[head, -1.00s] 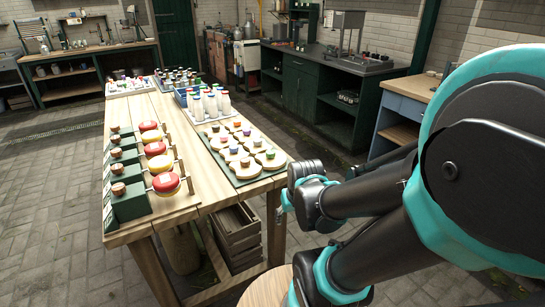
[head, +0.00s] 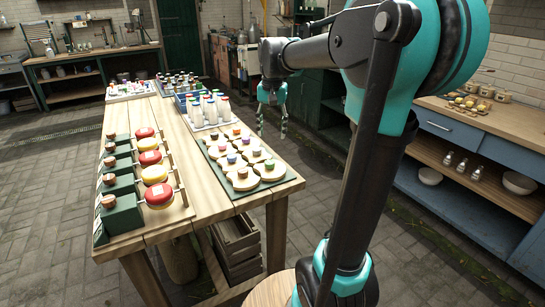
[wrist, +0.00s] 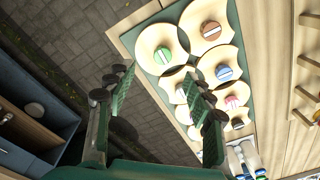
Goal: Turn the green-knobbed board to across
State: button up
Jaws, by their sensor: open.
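The green-knobbed board (wrist: 155,63) is a pale wooden round with cut-in sides, at the near right corner of the green tray in the head view (head: 268,173). Its green knob (wrist: 163,55) carries a pale stripe. In the wrist view it lies beside the brown-knobbed board (wrist: 205,18), above and between my fingertips. My gripper (head: 272,133) is open and empty, off the table's right edge in the head view. In the wrist view my gripper's fingers (wrist: 162,78) are spread wide, and one overlaps the boards behind it.
The green tray (head: 232,186) holds several boards with coloured knobs. White bottles (head: 210,112) stand behind it. Green blocks (head: 123,213) and red and yellow discs (head: 158,195) line the table's left. A blue cabinet (head: 440,125) stands at the right, with floor between.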

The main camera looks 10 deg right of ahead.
aim_at(270, 162)
notch_tip(270, 162, up, 4)
jog(key=w, duration=0.3)
jog(key=shift+m+g, duration=0.3)
jog(key=shift+m, duration=0.1)
notch_tip(270, 162, down, 17)
jog(key=shift+s+a+f, duration=0.1)
jog(key=shift+a+f, duration=0.05)
jog(key=shift+f, duration=0.05)
jog(key=c, duration=1.2)
jog(key=shift+o, duration=0.2)
